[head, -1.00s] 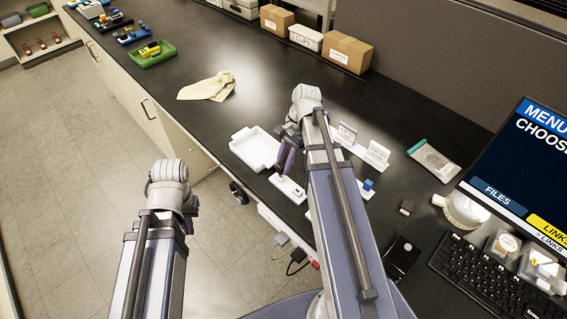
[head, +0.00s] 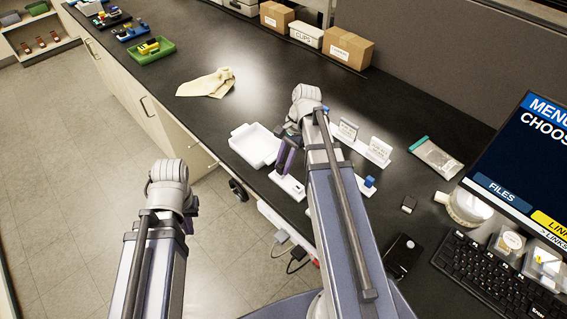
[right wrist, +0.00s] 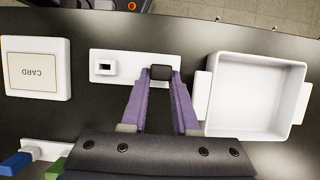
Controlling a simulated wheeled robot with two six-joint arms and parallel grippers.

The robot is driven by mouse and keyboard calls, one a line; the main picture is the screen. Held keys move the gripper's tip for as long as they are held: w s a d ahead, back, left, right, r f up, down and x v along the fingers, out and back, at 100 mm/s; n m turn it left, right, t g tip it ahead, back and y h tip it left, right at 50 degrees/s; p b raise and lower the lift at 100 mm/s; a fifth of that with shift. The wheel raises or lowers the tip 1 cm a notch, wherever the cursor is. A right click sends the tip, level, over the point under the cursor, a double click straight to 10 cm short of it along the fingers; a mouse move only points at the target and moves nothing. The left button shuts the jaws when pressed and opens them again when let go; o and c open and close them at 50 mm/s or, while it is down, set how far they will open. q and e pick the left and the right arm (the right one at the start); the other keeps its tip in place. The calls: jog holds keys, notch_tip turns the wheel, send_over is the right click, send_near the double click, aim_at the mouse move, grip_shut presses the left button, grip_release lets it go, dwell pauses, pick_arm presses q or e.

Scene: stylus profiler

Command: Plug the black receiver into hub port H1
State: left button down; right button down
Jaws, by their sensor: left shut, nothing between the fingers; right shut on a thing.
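My right gripper (right wrist: 160,85) has purple fingers and is shut on a small black block, the black receiver (right wrist: 161,73). The receiver is at the right end of a white two-position strip (right wrist: 125,55), apparently the hub. I cannot tell whether it is seated in a port or just above it. An open rectangular port (right wrist: 103,67) shows at the strip's left end; no port label is readable. In the head view the strip (head: 290,187) lies below the right gripper (head: 286,160). My left gripper (head: 191,207) is shut and empty, over the floor beside the counter, mostly hidden by its arm.
A white tray (right wrist: 255,95) stands close right of the strip. A white card holder (right wrist: 37,68) is at its left. A blue piece (right wrist: 15,163) and a green piece (right wrist: 55,168) are at lower left. A cloth (head: 207,84) lies farther back, with clear counter around it.

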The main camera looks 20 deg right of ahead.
dwell(0.3)
jog(key=c, duration=0.6)
grip_release()
jog(key=shift+c, duration=0.4)
notch_tip(320, 180, up, 7)
jog(key=p, duration=0.7)
jog(key=shift+f, duration=0.1)
